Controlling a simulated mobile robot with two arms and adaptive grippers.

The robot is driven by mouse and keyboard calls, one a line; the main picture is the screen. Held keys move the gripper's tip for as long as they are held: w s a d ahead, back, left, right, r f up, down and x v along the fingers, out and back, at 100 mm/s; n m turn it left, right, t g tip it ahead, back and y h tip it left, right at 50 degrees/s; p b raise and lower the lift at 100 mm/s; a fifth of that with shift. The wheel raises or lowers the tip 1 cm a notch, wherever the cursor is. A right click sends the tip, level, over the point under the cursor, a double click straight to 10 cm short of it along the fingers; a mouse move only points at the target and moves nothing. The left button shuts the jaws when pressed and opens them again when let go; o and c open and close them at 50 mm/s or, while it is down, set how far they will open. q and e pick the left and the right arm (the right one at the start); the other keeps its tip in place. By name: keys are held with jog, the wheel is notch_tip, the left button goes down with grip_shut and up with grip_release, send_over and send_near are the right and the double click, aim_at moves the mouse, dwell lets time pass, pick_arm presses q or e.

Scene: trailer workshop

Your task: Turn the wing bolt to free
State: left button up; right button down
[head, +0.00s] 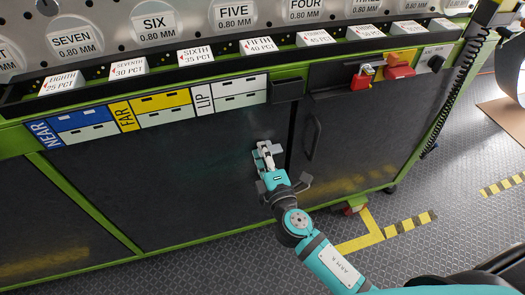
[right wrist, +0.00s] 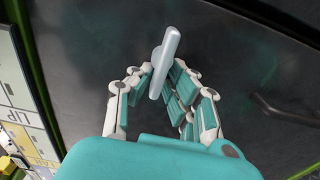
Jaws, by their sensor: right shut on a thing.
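The wing bolt (right wrist: 165,62) is a light grey bar on the dark cabinet front. In the right wrist view it stands tilted between the fingers of my right gripper (right wrist: 160,85). The gripper is shut on it, with teal pads on either side. In the head view my right gripper (head: 266,160) is at the dark panel, left of the black door handle. There the bolt is small and mostly hidden by the fingers, and its base cannot be seen in either view. My left gripper is not in view.
The dark cabinet panel (head: 190,190) has a green frame. A black door handle (head: 313,137) stands out just right of my gripper. Above are labelled card slots (head: 165,108) and a red padlock (head: 361,77). Open patterned floor (head: 460,150) lies to the right.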

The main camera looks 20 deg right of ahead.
jog(key=shift+w+d+r, duration=0.2)
jog(key=shift+d+r, duration=0.1)
jog(key=shift+r, duration=0.1)
jog(key=c, duration=1.5)
grip_release()
jog(key=shift+o, duration=0.5)
jog(key=shift+s+f, duration=0.15)
jog(key=s, duration=1.2)
jog(key=shift+d, duration=0.2)
